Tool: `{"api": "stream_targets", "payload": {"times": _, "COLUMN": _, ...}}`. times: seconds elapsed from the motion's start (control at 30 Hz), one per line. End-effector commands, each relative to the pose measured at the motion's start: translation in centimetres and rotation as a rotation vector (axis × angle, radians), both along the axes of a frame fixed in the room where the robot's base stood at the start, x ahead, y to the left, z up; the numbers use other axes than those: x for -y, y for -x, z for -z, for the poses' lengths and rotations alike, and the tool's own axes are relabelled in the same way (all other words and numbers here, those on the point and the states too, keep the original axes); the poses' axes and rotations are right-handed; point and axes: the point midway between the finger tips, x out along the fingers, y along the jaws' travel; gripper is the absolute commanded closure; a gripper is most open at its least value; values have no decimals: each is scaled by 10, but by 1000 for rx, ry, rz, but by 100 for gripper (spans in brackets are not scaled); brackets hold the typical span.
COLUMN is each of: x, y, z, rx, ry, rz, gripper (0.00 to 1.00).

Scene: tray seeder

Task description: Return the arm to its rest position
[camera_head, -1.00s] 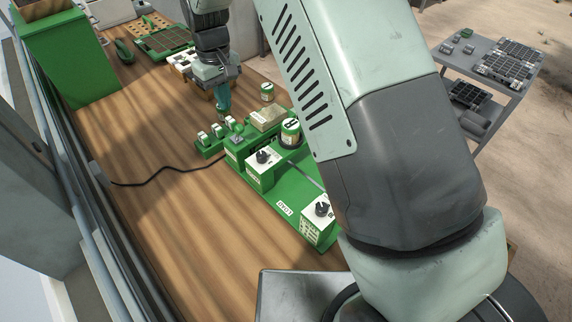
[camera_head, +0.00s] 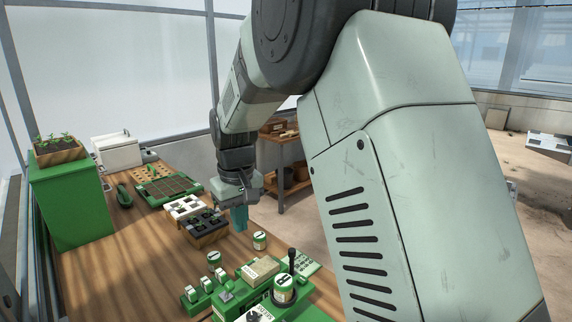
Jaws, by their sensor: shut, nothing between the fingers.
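My gripper (camera_head: 239,219) points down from the arm above the wooden bench. Its teal fingers are shut with nothing seen between them. The fingertips are to the right of a dark cell tray (camera_head: 207,239) and above and behind a small green-and-white tin (camera_head: 260,240). The arm's upper links fill the middle and right of the view and hide what lies behind them.
The green tray seeder (camera_head: 241,300) with its switches and a jar (camera_head: 285,290) stands at the front of the bench (camera_head: 150,262). A green tray (camera_head: 168,188), a green cabinet (camera_head: 75,205) and a white box (camera_head: 118,151) are farther back. A shelf table (camera_head: 283,165) stands behind.

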Motion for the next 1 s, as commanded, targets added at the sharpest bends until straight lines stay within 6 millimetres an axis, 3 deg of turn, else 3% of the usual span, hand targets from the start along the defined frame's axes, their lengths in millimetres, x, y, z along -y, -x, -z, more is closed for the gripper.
{"api": "stream_targets", "payload": {"times": 0.03, "x": 21, "y": 11, "z": -27, "rx": 30, "ry": -11, "rz": 39, "gripper": 100}}
{"api": "stream_targets", "payload": {"times": 0.2, "x": 79, "y": 54, "z": -86, "rx": 106, "ry": -40, "rz": 162, "gripper": 100}}
{"api": "stream_targets", "payload": {"times": 0.4, "x": 138, "y": 123, "z": -129, "rx": 195, "ry": -75, "rz": 308, "gripper": 100}}
{"api": "stream_targets", "payload": {"times": 0.53, "x": 169, "y": 172, "z": -141, "rx": 255, "ry": -102, "rz": 402, "gripper": 100}}
{"api": "stream_targets", "payload": {"times": 0.7, "x": 196, "y": 229, "z": -140, "rx": 322, "ry": -133, "rz": 508, "gripper": 100}}
{"api": "stream_targets", "payload": {"times": 0.83, "x": 205, "y": 256, "z": -133, "rx": 356, "ry": -148, "rz": 559, "gripper": 100}}
{"api": "stream_targets", "payload": {"times": 1.0, "x": 210, "y": 269, "z": -128, "rx": 372, "ry": -156, "rz": 586, "gripper": 100}}
